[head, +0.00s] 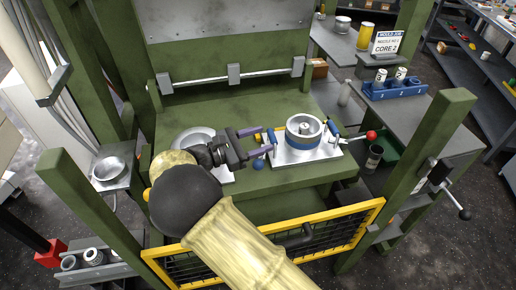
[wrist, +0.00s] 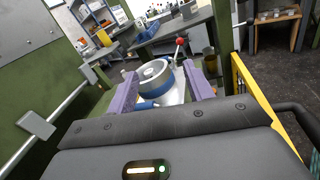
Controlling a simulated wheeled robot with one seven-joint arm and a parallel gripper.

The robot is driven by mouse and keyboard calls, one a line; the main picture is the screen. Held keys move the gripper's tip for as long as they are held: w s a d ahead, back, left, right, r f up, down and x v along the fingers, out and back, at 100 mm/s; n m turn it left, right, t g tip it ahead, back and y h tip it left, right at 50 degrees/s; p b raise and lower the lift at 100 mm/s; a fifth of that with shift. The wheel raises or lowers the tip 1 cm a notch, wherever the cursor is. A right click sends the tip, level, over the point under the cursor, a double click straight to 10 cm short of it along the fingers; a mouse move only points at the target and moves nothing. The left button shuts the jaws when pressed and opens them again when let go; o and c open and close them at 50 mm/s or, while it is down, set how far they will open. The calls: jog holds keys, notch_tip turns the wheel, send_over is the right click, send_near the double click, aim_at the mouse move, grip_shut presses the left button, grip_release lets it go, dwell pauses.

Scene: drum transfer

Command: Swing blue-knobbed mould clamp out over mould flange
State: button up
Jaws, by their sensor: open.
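The round metal mould (head: 304,128) with a blue band stands on a pale plate on the green press bed. It also shows ahead between the fingers in the wrist view (wrist: 153,74). A blue clamp part (head: 272,136) stands at the mould's left side, near my fingertips. A blue ball knob (head: 258,164) sits just below my lower finger at the plate's left edge. I cannot tell whether the two belong to one clamp. My gripper (head: 266,140) is open, its purple fingers pointing right towards the mould. No contact can be made out. My gripper also shows in the wrist view (wrist: 161,88).
Another blue clamp part (head: 333,128) and a red-knobbed lever (head: 371,135) are right of the mould. A metal bowl (head: 194,139) lies behind my wrist. A yellow-framed guard (head: 345,222) crosses the front. Green posts flank the bed; its back strip is clear.

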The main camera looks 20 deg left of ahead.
jog(key=shift+c, duration=0.4)
jog(key=shift+d, duration=0.15)
jog(key=c, duration=0.4)
jog(key=d+g, duration=0.1)
jog(key=d+f+m+g, duration=0.1)
jog(key=d+f+p, duration=0.1)
jog(key=shift+w+d+m+g, duration=0.2)
jog(key=shift+w+m+g, duration=0.05)
jog(key=shift+m+g, duration=0.15)
grip_shut()
jog(key=s+d+f+m+g+y+p, duration=0.8)
jog(key=d+m+g, duration=0.3)
jog(key=m+g, duration=0.3)
jog(key=w+r+m+t+y+p, duration=0.2)
jog(key=r+m+y, duration=0.3)
jog(key=m, duration=0.8)
jog(key=w+r+m+t+y+p, duration=0.2)
jog(key=w+r+m+y+p, duration=0.2)
jog(key=m, duration=1)
jog(key=w+r+y, duration=0.1)
jog(key=y, duration=0.2)
jog(key=shift+w+r+y+p, duration=0.15)
jog(key=shift+r+y+p, duration=0.25)
